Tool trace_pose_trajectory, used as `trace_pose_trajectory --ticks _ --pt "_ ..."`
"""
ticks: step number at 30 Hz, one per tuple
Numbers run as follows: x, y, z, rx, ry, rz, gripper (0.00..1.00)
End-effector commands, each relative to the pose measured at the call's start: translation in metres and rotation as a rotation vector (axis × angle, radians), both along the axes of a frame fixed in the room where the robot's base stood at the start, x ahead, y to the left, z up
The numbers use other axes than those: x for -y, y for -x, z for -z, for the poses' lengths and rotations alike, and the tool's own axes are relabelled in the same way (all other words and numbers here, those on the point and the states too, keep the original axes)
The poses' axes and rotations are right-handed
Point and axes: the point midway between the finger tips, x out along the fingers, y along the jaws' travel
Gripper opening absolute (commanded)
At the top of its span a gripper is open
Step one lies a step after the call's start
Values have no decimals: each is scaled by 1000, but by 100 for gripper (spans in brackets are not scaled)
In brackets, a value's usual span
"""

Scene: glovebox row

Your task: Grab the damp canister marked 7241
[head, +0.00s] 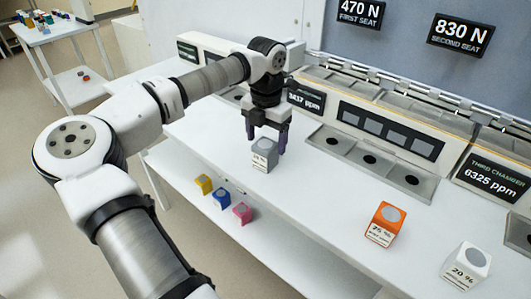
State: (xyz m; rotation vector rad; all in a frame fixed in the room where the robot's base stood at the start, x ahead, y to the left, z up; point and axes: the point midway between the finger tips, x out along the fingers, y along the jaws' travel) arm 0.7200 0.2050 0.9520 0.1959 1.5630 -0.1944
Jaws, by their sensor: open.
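My gripper (266,140) points down over the white bench, its dark purple fingers apart on either side of the top of a grey canister (263,158). This canister stands upright on the bench; its label is too small to read surely. I cannot tell whether the fingers touch it. An orange canister (385,223) with a label that seems to read 25 % stands farther right. A white canister (466,266) marked 20 % stands near the right edge. I cannot make out the number 7241 on any canister.
Yellow (204,184), blue (221,198) and pink (242,213) blocks sit on the lower shelf. Chamber fronts with recessed trays (369,160) line the bench's back. Signs read 470 N (360,12) and 830 N (460,34). The bench between the grey and orange canisters is clear.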

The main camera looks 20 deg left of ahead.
Motion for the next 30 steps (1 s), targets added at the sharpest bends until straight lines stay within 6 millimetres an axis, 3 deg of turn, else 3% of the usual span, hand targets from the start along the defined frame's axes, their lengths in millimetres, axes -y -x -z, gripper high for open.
trace_pose_trajectory --ticks 5,12,21,30 --pt "0 2 12 -2 3 1 75" --pt "0 4 47 0 2 2 75" --pt "0 4 55 1 1 1 75" --pt "0 4 55 1 1 1 38"
